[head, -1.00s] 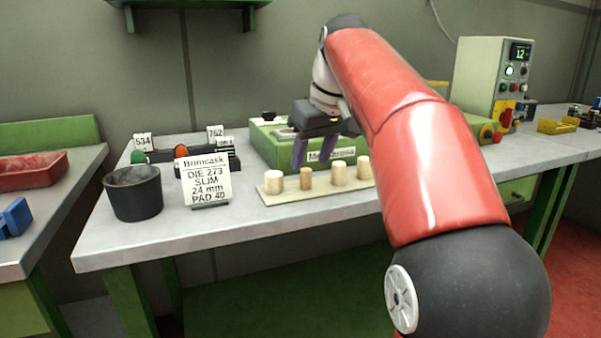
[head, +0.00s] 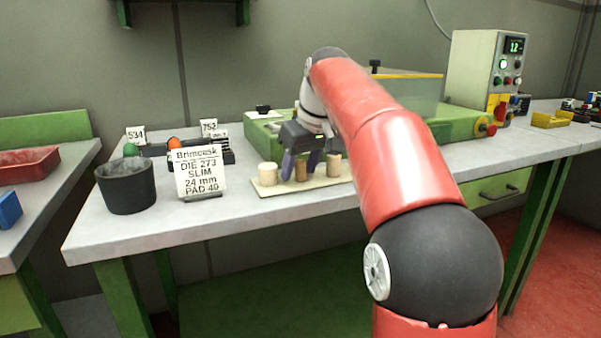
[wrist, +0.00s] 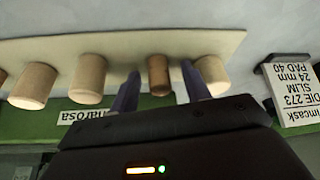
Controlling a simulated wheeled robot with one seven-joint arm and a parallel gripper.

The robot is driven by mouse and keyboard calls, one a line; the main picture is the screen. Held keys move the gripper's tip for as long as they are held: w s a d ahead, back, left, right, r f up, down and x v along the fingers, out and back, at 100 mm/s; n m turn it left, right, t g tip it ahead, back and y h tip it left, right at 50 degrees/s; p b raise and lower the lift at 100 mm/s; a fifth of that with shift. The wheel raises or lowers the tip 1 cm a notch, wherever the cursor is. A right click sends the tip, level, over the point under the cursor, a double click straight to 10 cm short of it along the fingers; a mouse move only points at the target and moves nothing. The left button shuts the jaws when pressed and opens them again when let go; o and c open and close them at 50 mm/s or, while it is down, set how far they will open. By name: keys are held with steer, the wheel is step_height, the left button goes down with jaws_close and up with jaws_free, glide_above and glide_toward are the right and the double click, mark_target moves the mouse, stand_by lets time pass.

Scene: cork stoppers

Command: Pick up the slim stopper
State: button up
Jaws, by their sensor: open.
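The slim stopper (head: 301,171) stands upright on a pale board (head: 277,190); it is narrower and darker than its neighbours. It also shows in the wrist view (wrist: 159,76). My gripper (head: 300,165) is open, pointing down, with one purple finger on each side of the slim stopper. In the wrist view, my gripper (wrist: 160,72) shows a gap between each finger and the stopper. A wider pale stopper (head: 267,174) stands to the left, and another (head: 334,165) to the right. A card (head: 200,172) reads "DIE 273 SLIM 24 mm PAD 40".
In the wrist view, one finger partly covers a neighbouring wide stopper (wrist: 211,74). More wide stoppers (wrist: 87,79) stand along the board. A black cup (head: 126,188) is at the table's left. A green machine (head: 455,125) stands behind. The front table strip is clear.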

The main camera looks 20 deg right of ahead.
steer(key=shift+c, duration=0.4)
jaws_close()
steer(key=shift+r, duration=0.2)
